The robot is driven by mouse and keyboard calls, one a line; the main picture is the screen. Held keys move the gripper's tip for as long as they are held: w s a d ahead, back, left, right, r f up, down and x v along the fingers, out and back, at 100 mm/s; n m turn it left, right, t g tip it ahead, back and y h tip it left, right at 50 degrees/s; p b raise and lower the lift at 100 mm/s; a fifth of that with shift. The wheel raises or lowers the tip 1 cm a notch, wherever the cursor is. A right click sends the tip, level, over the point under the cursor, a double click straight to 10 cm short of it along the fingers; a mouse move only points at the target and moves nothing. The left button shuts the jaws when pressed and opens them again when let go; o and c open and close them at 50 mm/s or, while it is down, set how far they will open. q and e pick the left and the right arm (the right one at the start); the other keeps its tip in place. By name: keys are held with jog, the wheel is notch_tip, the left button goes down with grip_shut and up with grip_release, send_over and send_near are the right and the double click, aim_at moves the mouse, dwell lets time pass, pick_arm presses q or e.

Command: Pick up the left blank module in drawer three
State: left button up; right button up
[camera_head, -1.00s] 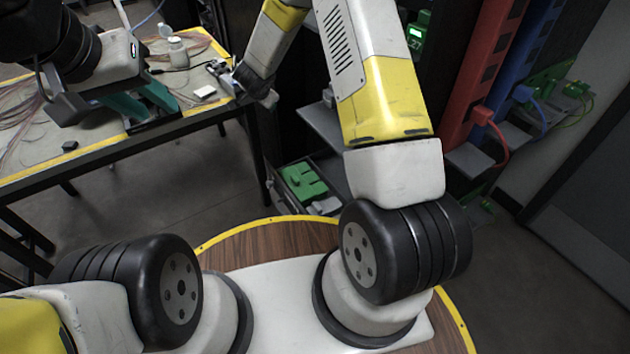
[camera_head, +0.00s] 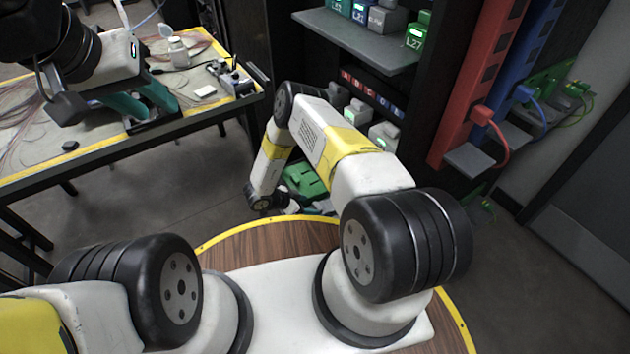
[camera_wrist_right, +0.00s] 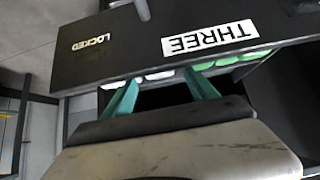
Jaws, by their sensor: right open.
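Drawer three shows in the right wrist view as a dark front panel (camera_wrist_right: 130,52) marked THREE and LOCKED, its lettering upside down. Just past its edge are several pale pieces (camera_wrist_right: 160,75) and green pieces (camera_wrist_right: 228,61), partly hidden. I cannot tell which is the left blank module. My right gripper (camera_wrist_right: 162,77) is open, with its teal fingertips close to the drawer's edge and nothing seen held between them. My left gripper (camera_head: 143,100) is open and empty over the table.
A table (camera_head: 60,168) with fibres, a bottle (camera_head: 178,52) and a small device (camera_head: 233,80) stands at left. A grey shelf (camera_head: 355,38) with labelled modules is above my right arm. Red (camera_head: 480,85) and blue (camera_head: 525,50) uprights with cables stand at right.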

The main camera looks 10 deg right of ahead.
aim_at(315, 207)
jog(key=x, duration=0.6)
jog(key=shift+d+f, duration=0.25)
jog(key=shift+f, duration=0.05)
jog(key=c, duration=1.2)
jog(key=shift+c, duration=0.2)
jog(key=shift+r, duration=0.15)
